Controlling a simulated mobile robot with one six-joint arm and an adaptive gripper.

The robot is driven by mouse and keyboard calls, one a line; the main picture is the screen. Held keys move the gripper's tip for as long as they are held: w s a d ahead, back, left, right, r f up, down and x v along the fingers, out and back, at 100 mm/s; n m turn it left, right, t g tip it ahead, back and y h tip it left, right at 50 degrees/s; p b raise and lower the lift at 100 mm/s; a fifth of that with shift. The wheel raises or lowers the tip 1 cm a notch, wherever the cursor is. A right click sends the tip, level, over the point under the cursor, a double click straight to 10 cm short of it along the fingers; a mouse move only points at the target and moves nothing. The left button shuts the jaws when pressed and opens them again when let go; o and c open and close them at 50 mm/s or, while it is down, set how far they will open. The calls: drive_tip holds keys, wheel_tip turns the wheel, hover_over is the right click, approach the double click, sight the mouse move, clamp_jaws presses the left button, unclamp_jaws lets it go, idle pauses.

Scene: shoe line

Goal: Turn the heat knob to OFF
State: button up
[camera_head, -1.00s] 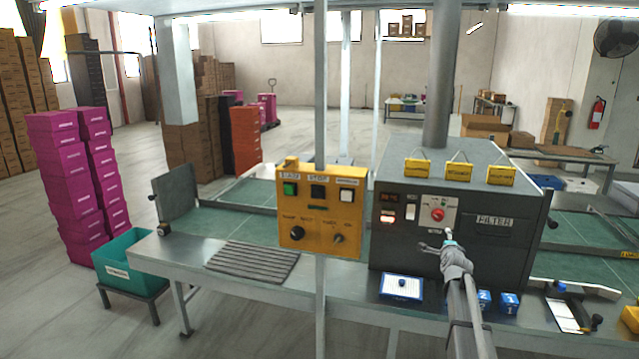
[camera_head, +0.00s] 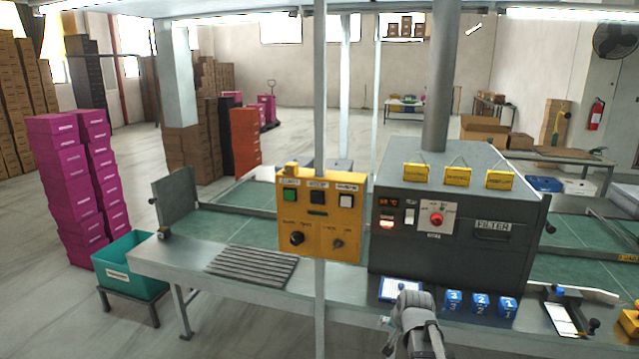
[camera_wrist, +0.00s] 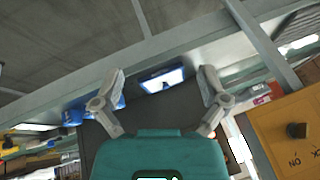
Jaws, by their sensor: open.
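A red knob (camera_head: 436,219) sits on a pale plate on the front of the dark grey machine (camera_head: 400,255). Its lettering is too small to read. The yellow control box (camera_head: 345,215) to its left carries two dark knobs, a larger left one (camera_head: 297,238) and a smaller right one (camera_head: 338,243). I cannot tell from labels which knob is for heat. My gripper (camera_wrist: 162,78) is open and empty in the wrist view, its fingers spread. In the head view my gripper (camera_head: 390,318) is low in front of the bench, below the red knob and touching no knob.
A blue-and-white tray (camera_head: 388,296) and several blue numbered blocks (camera_head: 480,304) stand on the bench before the machine. A pole (camera_head: 321,290) rises in front of the yellow box. A teal bin (camera_head: 150,265) stands at left. A clipboard (camera_head: 562,318) lies at right.

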drive_tip(key=s+a+n+g, duration=0.1)
drive_tip(key=s+n+g, duration=0.1)
drive_tip(key=s, duration=0.6)
drive_tip(key=s+a+f+n+g+h, duration=0.1)
drive_tip(key=s+a+n+g, duration=0.1)
drive_tip(key=s, duration=0.6)
drive_tip(key=shift+s+a+n+g+p, duration=0.25)
drive_tip(key=shift+n+g+p, duration=0.1)
drive_tip(key=shift+n+g, duration=0.45)
drive_tip(key=shift+w, duration=0.1)
drive_tip(key=shift+c, duration=0.3)
drive_tip(key=c, duration=0.4)
drive_tip(key=shift+d, duration=0.1)
drive_tip(key=shift+c, duration=0.2)
